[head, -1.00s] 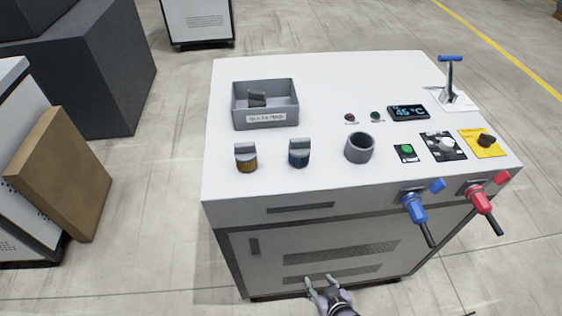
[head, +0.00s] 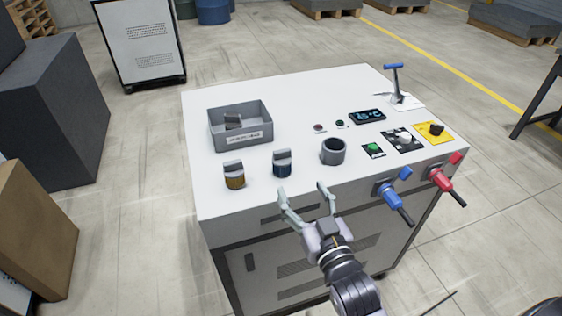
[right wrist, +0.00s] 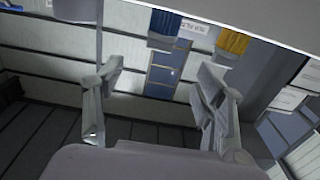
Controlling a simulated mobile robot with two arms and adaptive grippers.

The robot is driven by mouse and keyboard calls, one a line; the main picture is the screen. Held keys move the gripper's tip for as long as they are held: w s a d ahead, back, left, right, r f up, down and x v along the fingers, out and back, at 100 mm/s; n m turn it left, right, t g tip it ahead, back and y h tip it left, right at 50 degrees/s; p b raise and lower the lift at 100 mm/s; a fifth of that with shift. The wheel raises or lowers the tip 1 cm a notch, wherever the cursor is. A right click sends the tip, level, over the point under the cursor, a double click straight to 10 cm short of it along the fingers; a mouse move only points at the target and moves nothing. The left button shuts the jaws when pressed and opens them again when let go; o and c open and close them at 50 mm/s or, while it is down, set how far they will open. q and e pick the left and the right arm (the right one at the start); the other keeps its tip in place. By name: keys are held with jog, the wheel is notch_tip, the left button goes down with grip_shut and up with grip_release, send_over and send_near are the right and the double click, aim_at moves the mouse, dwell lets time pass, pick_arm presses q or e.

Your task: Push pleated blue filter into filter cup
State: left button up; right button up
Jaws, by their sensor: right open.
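The pleated blue filter (head: 283,170), with a grey top grip, stands upright on the white cabinet top in the head view. The grey filter cup (head: 333,152) is a round, open-topped cylinder to its right and appears empty. My right gripper (head: 302,189) is open and empty at the cabinet's front edge, its fingers pointing toward the filter and cup, apart from both. In the right wrist view the two spread fingers (right wrist: 155,95) show, and the blue filter (right wrist: 165,22) appears upside down beyond them. My left gripper is not in view.
A similar orange filter (head: 235,182) stands left of the blue one. A grey labelled bin (head: 262,137) holding a dark part is behind them. Buttons, a display (head: 367,116) and a knob panel (head: 403,139) lie right. Blue (head: 393,186) and red (head: 440,175) handles project from the front.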

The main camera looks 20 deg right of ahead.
aim_at(283, 157)
jog(key=w+p, duration=0.1)
jog(key=w, duration=0.7)
jog(key=shift+a, duration=0.2)
jog(key=w+p, duration=0.1)
jog(key=w, duration=0.3)
jog(key=shift+w+a, duration=0.1)
jog(key=shift+w, duration=0.2)
jog(key=shift+w+f+p, duration=0.1)
jog(key=shift+w+p, duration=0.2)
jog(key=shift+w, duration=0.15)
jog(key=shift+s, duration=0.1)
jog(key=shift+c, duration=0.5)
jog(key=c, duration=1.2)
jog(key=shift+o, duration=0.2)
